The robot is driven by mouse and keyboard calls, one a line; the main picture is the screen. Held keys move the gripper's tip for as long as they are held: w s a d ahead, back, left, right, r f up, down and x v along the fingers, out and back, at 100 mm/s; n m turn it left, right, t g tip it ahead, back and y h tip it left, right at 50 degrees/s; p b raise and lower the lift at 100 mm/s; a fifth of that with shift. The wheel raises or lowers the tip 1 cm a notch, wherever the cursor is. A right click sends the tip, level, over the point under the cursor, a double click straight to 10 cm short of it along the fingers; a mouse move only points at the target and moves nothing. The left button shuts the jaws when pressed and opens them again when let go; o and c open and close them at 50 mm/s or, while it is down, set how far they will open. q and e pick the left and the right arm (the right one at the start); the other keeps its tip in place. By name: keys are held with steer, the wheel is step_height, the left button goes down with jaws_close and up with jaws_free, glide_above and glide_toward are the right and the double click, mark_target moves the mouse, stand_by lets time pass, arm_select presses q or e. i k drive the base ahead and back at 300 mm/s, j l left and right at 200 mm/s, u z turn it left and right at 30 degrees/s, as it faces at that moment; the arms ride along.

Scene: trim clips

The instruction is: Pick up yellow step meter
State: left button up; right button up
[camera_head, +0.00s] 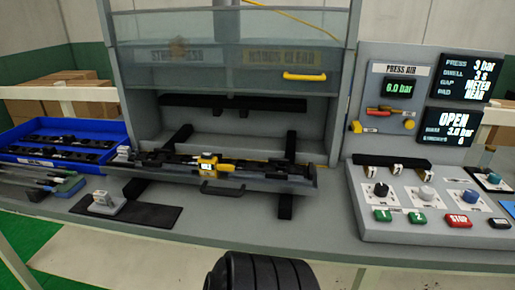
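The yellow step meter (209,163) is a small yellow block with a lit display. It sits on the long dark trim piece (262,169) that lies along the grey press tray (290,186), left of the tray's middle. Nothing is holding the meter. Neither gripper can be made out in the head view. A black ribbed part at the bottom middle seems to be mine, but no fingers show on it.
A blue bin (112,134) of black clips stands left. The press's clear guard (230,75) is raised above the tray. A control panel (425,190) fills the right.

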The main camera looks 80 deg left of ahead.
mark_target(207, 167)
steer(key=l+u, duration=0.2)
steer(key=u, duration=2.85)
